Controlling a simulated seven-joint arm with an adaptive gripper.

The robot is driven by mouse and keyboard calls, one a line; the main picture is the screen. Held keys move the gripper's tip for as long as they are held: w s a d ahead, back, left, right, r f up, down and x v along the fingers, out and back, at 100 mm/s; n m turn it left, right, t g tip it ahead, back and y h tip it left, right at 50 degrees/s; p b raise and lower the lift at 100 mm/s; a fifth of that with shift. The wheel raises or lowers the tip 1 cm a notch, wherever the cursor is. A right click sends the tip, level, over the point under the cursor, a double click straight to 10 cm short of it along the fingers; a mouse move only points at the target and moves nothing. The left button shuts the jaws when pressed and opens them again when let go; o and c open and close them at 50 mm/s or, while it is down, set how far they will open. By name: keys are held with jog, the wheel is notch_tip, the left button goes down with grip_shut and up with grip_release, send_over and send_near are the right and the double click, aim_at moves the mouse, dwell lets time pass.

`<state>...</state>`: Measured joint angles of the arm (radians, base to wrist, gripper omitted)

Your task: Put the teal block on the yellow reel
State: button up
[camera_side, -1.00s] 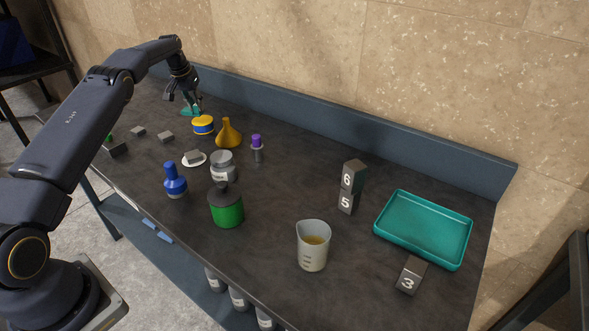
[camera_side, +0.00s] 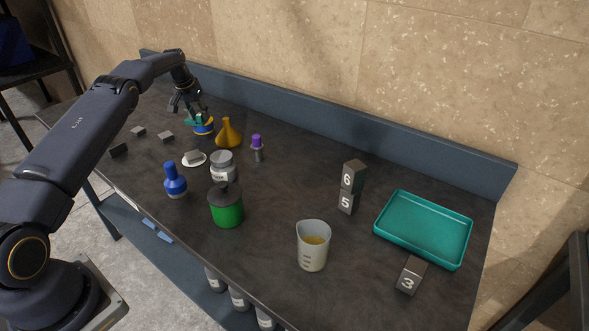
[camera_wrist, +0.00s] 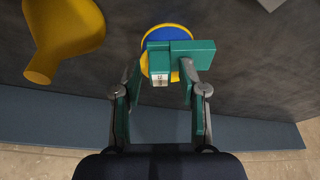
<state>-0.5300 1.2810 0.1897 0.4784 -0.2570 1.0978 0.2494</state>
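The teal block (camera_wrist: 195,53) sits between my fingertips in the wrist view and juts out to the right past one finger. A face with a white label (camera_wrist: 160,79) points toward the camera. My gripper (camera_wrist: 161,75) is around the block and appears shut on it, though the contact is partly hidden. The yellow reel (camera_wrist: 147,36), with a blue centre, lies just beyond the block, which covers part of it. In the side view the block (camera_side: 194,119) is at the top of the reel (camera_side: 204,130); I cannot tell whether they touch.
An orange-yellow funnel (camera_side: 229,133) stands close to the right of the reel; it also shows in the wrist view (camera_wrist: 66,35). A purple-capped tube (camera_side: 257,148), a grey jar (camera_side: 222,165) and small grey blocks (camera_side: 165,137) are nearby. The back ledge (camera_side: 300,127) runs behind.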

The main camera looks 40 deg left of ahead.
jog(key=v, duration=1.2)
jog(key=s+d+r+m+t, duration=0.1)
jog(key=s+d+r, duration=0.4)
jog(key=d+r, duration=0.3)
jog(key=s+d+r, duration=0.4)
jog(key=d+r, duration=0.3)
jog(key=d, duration=0.4)
jog(key=s+d+m+t+h, duration=0.1)
jog(key=s+d+m, duration=0.1)
jog(key=s+d, duration=1.05)
jog(key=s+d+f, duration=0.1)
jog(key=s+f, duration=0.2)
jog(key=s, duration=0.3)
jog(key=s+d+f+m, duration=0.1)
jog(key=s+d+f, duration=0.1)
jog(key=s, duration=0.4)
jog(key=shift+s+f+m, duration=0.3)
jog(key=shift+s+f, duration=0.05)
jog(key=shift+f, duration=0.1)
